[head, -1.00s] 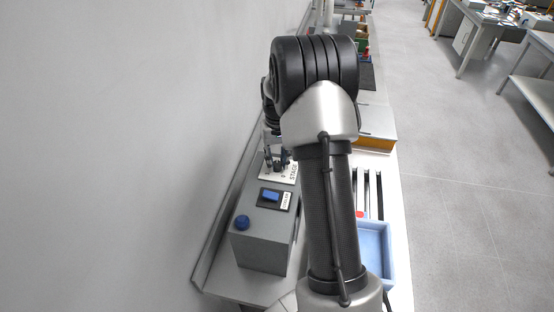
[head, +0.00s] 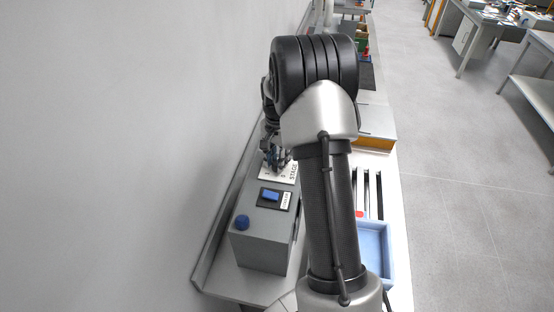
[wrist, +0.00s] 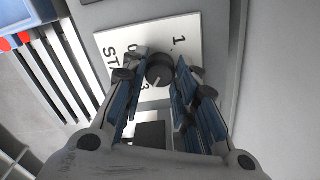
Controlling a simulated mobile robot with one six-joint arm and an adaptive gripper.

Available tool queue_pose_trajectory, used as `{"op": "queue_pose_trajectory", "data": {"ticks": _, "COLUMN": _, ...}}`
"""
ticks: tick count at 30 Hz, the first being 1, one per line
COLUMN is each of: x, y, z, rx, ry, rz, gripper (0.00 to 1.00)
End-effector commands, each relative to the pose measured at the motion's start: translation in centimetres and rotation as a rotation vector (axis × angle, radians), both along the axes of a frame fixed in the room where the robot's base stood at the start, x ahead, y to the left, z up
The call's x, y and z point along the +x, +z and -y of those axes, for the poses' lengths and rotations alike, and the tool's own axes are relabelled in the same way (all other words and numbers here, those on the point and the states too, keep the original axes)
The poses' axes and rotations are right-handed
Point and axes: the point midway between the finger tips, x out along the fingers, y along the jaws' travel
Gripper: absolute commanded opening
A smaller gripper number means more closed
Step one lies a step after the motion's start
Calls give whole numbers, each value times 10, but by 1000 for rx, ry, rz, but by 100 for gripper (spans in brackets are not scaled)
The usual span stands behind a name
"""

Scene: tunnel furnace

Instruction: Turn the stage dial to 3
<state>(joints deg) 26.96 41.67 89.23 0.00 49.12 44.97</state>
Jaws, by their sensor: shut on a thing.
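The stage dial (wrist: 160,68) is a round dark knob with a white pointer line, on a white plate (wrist: 188,30) lettered STAGE with numerals around it. In the wrist view its pointer line runs toward the lower edge, close to the 3, though fingers cover part of the scale. My gripper (wrist: 160,75) has its blue-padded fingers on both sides of the dial and is shut on it. In the head view my gripper (head: 277,158) is over the plate (head: 283,174) on the grey box; the dial is hidden there.
The grey box (head: 262,248) also carries a blue rocker switch (head: 271,195) and a blue knob (head: 242,222). A wall stands close on the left. A light blue tray (head: 388,255) and dark rails with a red piece (head: 360,214) lie right of my arm.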

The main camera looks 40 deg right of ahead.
Motion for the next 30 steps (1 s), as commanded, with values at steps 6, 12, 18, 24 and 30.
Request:
{"op": "queue_pose_trajectory", "data": {"ticks": 6, "x": 0, "y": 0, "z": 0, "rx": -1, "ry": -86, "rz": 1, "gripper": 3}}
{"op": "queue_pose_trajectory", "data": {"ticks": 12, "x": 0, "y": 0, "z": 0, "rx": -1, "ry": -121, "rz": 1, "gripper": 3}}
{"op": "queue_pose_trajectory", "data": {"ticks": 18, "x": 0, "y": 0, "z": 0, "rx": -1, "ry": -128, "rz": 1, "gripper": 3}}
{"op": "queue_pose_trajectory", "data": {"ticks": 24, "x": 0, "y": 0, "z": 0, "rx": -1, "ry": -128, "rz": 1, "gripper": 3}}
{"op": "queue_pose_trajectory", "data": {"ticks": 30, "x": 0, "y": 0, "z": 0, "rx": 0, "ry": -127, "rz": 1, "gripper": 39}}
